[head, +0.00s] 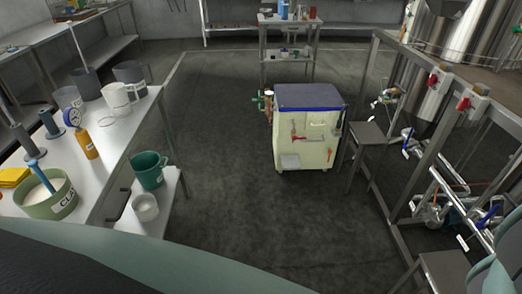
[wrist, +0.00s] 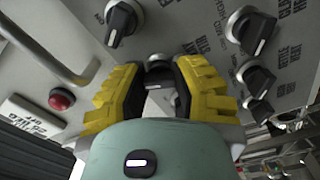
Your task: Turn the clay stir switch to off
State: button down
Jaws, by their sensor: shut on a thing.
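In the wrist view my gripper (wrist: 160,70), with yellow-padded fingers, is closed around a black rotary switch (wrist: 156,88) on a grey panel (wrist: 180,25). Much of that switch is hidden between the fingers, and I cannot make out its pointer position or its label. Other black switches with white pointer marks sit on the same panel: one at upper left (wrist: 122,22), one at upper right (wrist: 252,30). The small label texts are too blurred and tilted to read surely. My gripper and the panel do not show in the head view.
Smaller black knobs (wrist: 258,79) are right of my fingers. A red button (wrist: 61,99) and a metal handle (wrist: 45,50) are at left. In the head view, a bench (head: 112,145) holds a green pot marked CLAY (head: 66,203); a cream cabinet (head: 303,150) stands mid-floor.

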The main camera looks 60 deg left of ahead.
jog(key=shift+w+a+f+n+b, duration=0.1)
jog(key=shift+f+n+b, duration=0.1)
jog(key=shift+n+b, duration=0.85)
jog(key=shift+f+n+b, duration=0.2)
jog(key=shift+n+b, duration=0.25)
jog(key=shift+b, duration=1.1)
jog(key=shift+n+b, duration=0.9)
jog(key=shift+b, duration=0.2)
jog(key=n+b, duration=0.3)
jog(key=shift+r+n+b, duration=0.15)
jog(key=shift+n+b, duration=0.15)
jog(key=shift+n, duration=0.1)
jog(key=shift+r+n+b, duration=0.15)
jog(key=shift+n+b, duration=0.45)
jog(key=shift+n, duration=0.2)
jog(key=shift+r, duration=0.1)
jog(key=c, duration=0.7)
grip_release()
